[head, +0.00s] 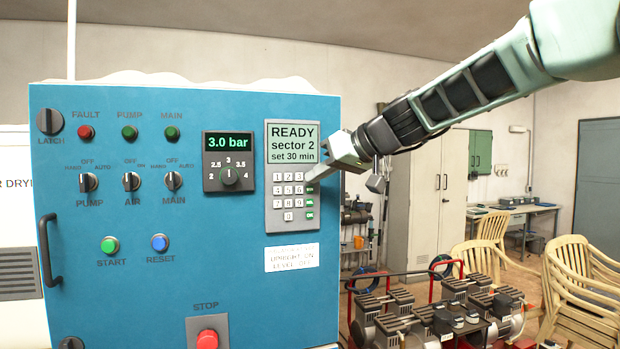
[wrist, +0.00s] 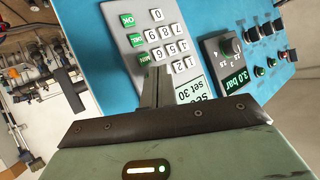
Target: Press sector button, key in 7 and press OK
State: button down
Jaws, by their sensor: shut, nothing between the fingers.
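The keypad panel (head: 270,228) is on the right of the blue cabinet, under a display (head: 292,143) reading "READY, sector 2, set 30 min". The 7 key (head: 277,203) is in the left column, third row; it also shows in the wrist view (wrist: 177,28). The green OK button (head: 310,215) is at the lower right, also in the wrist view (wrist: 127,19).
A red STOP button (head: 207,339) is at the bottom. Pumps (head: 440,310) and stacked chairs (head: 575,285) stand at the right.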

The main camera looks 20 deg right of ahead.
aim_at(277, 204)
jog(key=shift+w, duration=0.25)
dwell(0.6)
jog(key=shift+s+b, duration=0.7)
jog(key=shift+b, duration=0.05)
jog(key=a+f+b, duration=0.2)
jog(key=a, duration=0.1)
jog(key=a+f+b, duration=0.2)
jog(key=a+f, duration=0.1)
jog(key=shift+f+b, duration=0.1)
jog(key=shift+b, duration=0.25)
jog(key=shift+a+f, duration=0.15)
jog(key=shift+a, duration=0.3)
jog(key=shift+w, duration=0.1)
